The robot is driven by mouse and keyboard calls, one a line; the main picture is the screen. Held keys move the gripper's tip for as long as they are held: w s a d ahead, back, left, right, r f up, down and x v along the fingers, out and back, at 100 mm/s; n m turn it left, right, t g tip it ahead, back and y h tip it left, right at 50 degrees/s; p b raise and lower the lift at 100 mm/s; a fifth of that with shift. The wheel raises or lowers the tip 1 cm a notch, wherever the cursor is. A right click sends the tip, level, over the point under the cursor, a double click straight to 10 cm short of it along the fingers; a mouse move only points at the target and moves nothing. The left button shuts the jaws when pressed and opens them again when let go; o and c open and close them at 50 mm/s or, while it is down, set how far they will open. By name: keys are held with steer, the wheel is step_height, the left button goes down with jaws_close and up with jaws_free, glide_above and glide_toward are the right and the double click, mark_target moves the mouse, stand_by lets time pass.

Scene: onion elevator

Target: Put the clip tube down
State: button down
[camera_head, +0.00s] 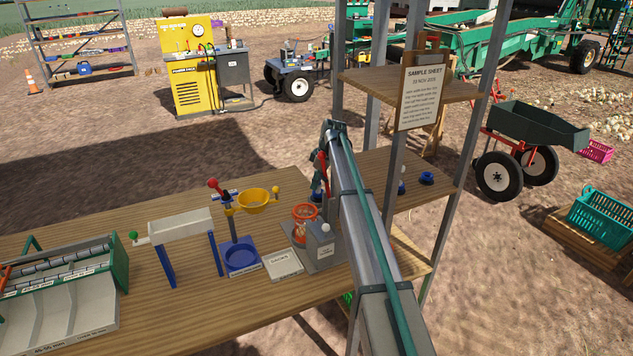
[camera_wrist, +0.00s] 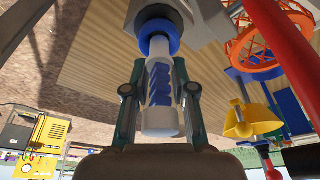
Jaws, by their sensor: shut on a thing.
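The clip tube (camera_wrist: 160,118) is a clear-white cylinder with blue slanted pieces inside and a blue collar at one end. In the wrist view my gripper (camera_wrist: 160,88) is shut on it, with one teal finger on each side. In the head view my gripper (camera_head: 318,182) is near the right end of the wooden workbench (camera_head: 140,230), just behind the orange basket device, and partly hidden by my arm. I cannot make out the tube in that view. Whether the tube touches a surface is unclear.
The orange basket (camera_head: 304,211), a grey box with a white knob (camera_head: 321,243), a yellow bowl on a stand (camera_head: 257,200) and a white trough (camera_head: 181,228) crowd the bench. A metal-post shelf (camera_head: 430,165) holding small blue-and-white items stands at right.

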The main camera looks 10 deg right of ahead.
steer(key=shift+f, duration=0.25)
steer(key=c, duration=1)
jaws_free()
steer(key=shift+o, duration=0.2)
steer(key=shift+r, duration=0.6)
steer(key=b+v, duration=0.2)
steer(key=v, duration=1)
steer(key=shift+s, duration=0.1)
